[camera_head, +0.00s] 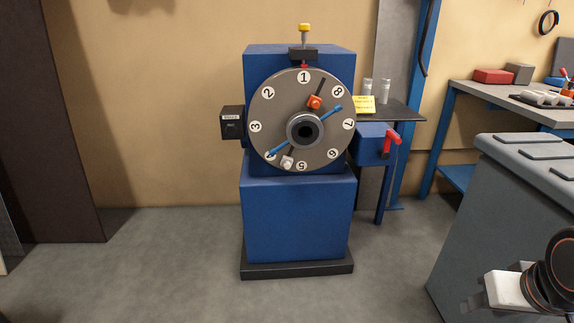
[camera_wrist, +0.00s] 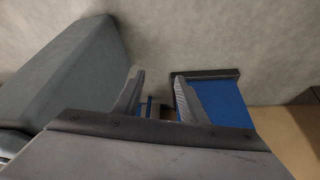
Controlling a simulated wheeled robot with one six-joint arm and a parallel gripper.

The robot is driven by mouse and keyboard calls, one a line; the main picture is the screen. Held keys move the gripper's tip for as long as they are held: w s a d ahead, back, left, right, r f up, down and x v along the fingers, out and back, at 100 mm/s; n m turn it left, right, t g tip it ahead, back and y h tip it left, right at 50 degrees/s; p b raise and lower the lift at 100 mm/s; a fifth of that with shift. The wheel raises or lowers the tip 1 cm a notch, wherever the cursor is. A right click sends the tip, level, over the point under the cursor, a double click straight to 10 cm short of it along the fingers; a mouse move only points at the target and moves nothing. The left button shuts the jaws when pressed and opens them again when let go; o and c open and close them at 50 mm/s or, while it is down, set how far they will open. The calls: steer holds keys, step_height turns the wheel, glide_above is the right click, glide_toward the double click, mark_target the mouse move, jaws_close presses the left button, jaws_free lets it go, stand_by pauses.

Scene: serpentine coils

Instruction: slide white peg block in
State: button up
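A small white block (camera_head: 287,162), likely the white peg block, sits low on the grey numbered disc (camera_head: 270,115), left of the number 5. It is too small to tell how far it is slid in. An orange-red block (camera_head: 315,102) sits at the upper right of the disc, near a dark slot. A blue bar (camera_head: 333,109) crosses the disc diagonally around the dark hub (camera_head: 306,131). My gripper (camera_wrist: 160,86) shows in the wrist view with its two fingers apart and nothing seen between them. It is far from the disc.
The disc is on a blue machine (camera_head: 300,220) with a black base. A yellow knob (camera_head: 304,28) is on top, a black box (camera_head: 232,122) at left and a red handle (camera_head: 391,138) at right. A grey cabinet (camera_head: 500,220) stands at right; the floor in front is clear.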

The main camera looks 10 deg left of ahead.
stand_by(0.3)
steer(key=w+a+r+n+t+y, duration=0.1)
steer(key=w+a, duration=0.4)
steer(key=w, duration=0.3)
steer(key=w+a+n+t+y, duration=0.1)
steer(key=w+a+t, duration=0.1)
steer(key=w+a, duration=0.4)
steer(key=t+y, duration=0.3)
steer(key=t, duration=0.7)
glide_toward(287, 167)
steer(key=x, duration=0.8)
steer(key=shift+w+r, duration=0.1)
steer(key=shift+w, duration=0.05)
